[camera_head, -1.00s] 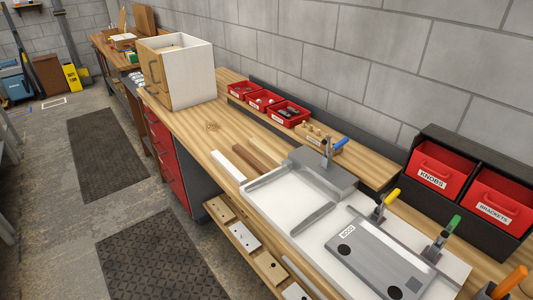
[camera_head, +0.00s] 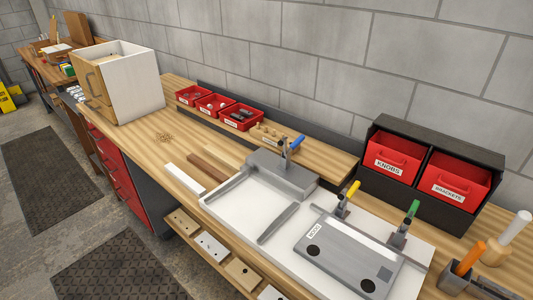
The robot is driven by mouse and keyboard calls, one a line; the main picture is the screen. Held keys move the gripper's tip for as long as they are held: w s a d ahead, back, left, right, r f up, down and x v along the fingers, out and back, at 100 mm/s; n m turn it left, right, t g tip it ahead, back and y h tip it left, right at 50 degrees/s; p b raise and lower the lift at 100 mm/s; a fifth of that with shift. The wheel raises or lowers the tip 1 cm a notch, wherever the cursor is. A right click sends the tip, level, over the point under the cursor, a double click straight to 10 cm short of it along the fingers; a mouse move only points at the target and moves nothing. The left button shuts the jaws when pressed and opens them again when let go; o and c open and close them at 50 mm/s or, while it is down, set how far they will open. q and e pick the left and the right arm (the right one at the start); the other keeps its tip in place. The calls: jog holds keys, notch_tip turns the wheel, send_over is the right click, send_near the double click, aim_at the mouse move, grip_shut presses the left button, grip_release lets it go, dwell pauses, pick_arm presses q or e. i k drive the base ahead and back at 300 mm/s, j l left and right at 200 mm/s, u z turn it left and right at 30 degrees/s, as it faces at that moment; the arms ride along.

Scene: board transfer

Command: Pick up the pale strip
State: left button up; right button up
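The pale strip (camera_head: 185,180) is a narrow white bar lying flat on the wooden workbench (camera_head: 158,140), in the left middle of the head view. Its near right end lies close to the left corner of the white board (camera_head: 232,212). A brown strip (camera_head: 208,167) lies beside it on its right, roughly parallel, with a small gap of bench between them. Neither of my grippers is in view.
A grey clamp block (camera_head: 282,174) and a grey plate (camera_head: 347,254) sit on the white board. A white box (camera_head: 137,80) stands farther back. Red bins (camera_head: 210,105) line the wall side. Bare bench lies beyond the strips.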

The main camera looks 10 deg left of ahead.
aim_at(219, 155)
jog(key=i+j+z, duration=0.2)
jog(key=j+z, duration=0.15)
jog(key=j, duration=0.35)
jog(key=i+j+z, duration=0.1)
jog(key=j+z, duration=0.3)
jog(key=j, duration=0.35)
jog(key=j+z, duration=0.35)
jog(key=j, duration=0.4)
